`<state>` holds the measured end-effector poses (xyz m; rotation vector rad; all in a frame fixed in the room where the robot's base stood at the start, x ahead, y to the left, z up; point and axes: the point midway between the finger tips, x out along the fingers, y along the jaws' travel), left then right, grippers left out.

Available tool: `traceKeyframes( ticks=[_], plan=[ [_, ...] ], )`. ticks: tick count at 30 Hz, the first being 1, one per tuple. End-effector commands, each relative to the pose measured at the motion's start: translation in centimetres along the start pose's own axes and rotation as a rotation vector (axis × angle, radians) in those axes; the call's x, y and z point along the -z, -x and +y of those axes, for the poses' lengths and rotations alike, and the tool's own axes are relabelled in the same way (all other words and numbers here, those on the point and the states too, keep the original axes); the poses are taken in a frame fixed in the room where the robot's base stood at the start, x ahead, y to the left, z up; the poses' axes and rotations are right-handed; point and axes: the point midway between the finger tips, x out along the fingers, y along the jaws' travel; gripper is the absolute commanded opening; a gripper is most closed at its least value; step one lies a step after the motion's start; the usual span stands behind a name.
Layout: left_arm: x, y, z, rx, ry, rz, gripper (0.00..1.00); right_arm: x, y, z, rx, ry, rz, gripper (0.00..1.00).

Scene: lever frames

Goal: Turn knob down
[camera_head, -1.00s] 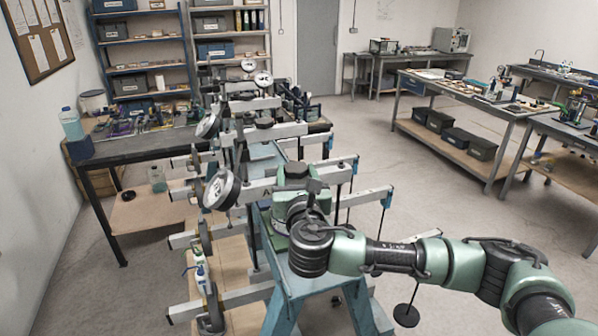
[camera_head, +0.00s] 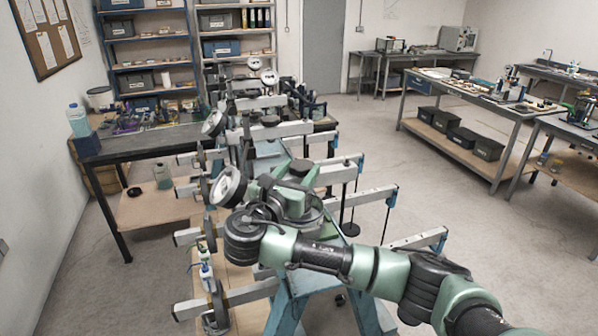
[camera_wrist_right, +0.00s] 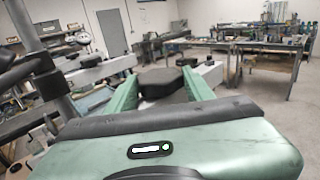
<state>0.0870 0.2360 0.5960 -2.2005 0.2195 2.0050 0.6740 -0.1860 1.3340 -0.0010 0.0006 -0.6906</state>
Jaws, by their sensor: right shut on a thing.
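A black, faceted knob (camera_head: 300,168) tops a lever frame near the middle of the head view. In the right wrist view the knob (camera_wrist_right: 162,82) lies between two green fingers. My right gripper (camera_head: 290,178) is shut on the knob, one finger on each side; its fingertips also show in the right wrist view (camera_wrist_right: 158,75). My right arm comes in from the lower right, and its wrist partly hides the frame below. A round white dial (camera_head: 228,186) stands just left of the gripper. My left gripper is not in view.
More lever frames with bars and another dial (camera_head: 213,123) stand behind. A hanging black weight (camera_head: 349,229) is right of the gripper. A dark-topped table (camera_head: 140,144) stands at left, and a workbench (camera_head: 475,102) at right. Open floor lies between.

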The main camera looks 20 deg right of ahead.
Motion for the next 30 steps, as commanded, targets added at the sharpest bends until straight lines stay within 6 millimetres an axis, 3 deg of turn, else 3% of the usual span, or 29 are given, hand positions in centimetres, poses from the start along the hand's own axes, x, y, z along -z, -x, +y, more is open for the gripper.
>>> traceKeyframes(
  ticks=[8,9,11,30],
  plan=[
    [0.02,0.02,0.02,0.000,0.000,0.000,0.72,-0.35,-0.12,-0.04,0.001,-0.004,-0.007,0.12],
    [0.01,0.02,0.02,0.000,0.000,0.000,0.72,-0.35,-0.12,-0.04,0.001,-0.005,-0.007,0.57],
    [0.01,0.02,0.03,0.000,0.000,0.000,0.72,-0.33,-0.11,-0.04,0.001,-0.004,-0.006,0.73],
    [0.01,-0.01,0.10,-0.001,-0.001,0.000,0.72,-0.11,-0.10,-0.26,-0.058,-0.001,-0.003,0.73]
  ],
)
